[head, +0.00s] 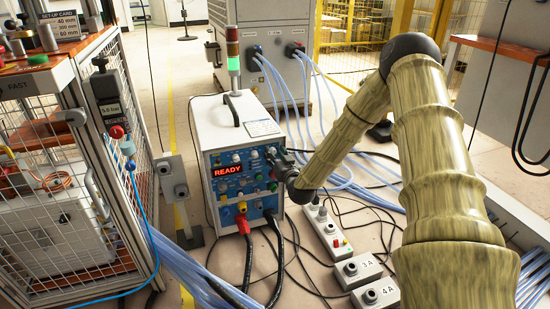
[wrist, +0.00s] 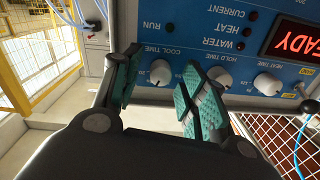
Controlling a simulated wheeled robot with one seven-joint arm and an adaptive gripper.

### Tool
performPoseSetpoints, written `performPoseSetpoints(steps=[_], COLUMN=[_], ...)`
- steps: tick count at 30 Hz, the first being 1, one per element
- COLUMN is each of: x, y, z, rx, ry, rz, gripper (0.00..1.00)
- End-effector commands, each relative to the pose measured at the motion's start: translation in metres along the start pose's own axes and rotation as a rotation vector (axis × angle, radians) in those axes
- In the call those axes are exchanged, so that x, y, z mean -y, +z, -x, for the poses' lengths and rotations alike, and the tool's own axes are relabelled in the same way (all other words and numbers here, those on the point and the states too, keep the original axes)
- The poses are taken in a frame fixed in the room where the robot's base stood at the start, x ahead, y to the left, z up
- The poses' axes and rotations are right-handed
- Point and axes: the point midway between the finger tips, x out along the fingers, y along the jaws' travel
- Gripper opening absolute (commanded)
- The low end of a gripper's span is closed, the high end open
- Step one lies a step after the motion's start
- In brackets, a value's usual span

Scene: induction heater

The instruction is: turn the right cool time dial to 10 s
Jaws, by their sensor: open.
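The induction heater (head: 213,118) is a white cabinet with a blue front panel and a red READY display (head: 228,170). In the wrist view the panel is upside down. The white cool time dial (wrist: 160,72) is the leftmost of three dials there, beside the hold time dial (wrist: 220,77) and another dial (wrist: 267,84). My gripper (wrist: 161,60) is open, with its teal-padded fingers on either side of the cool time dial. I cannot tell whether the pads touch it or where its pointer stands. In the head view my gripper (head: 279,162) is at the panel's right side and hides that dial.
A wire cage (head: 80,180) with a table top stands at the left. Grey boxes marked 3A (head: 358,269) and 4A (head: 377,293) and a button strip (head: 328,232) lie on the floor. Black cables (head: 247,265) run from the heater's front. Pale hoses cross the floor behind.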

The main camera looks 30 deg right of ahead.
Motion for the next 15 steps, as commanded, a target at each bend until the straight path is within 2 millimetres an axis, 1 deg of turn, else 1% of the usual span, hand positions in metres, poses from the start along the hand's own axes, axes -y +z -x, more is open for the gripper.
performPoseSetpoints(steps=[4,12,14,15], x=[0.0002,0.0002,0.0002,0.0002], y=[-0.0002,-0.0006,-0.0006,-0.0006], z=[-0.0059,-0.0065,-0.0065,-0.0065], rx=[-0.001,0.0,0.0,0.0], ry=[0.0,0.0,0.0,0.0], rz=[0.0,-0.001,-0.001,-0.001], gripper=[0.43,0.43,0.32,0.25])
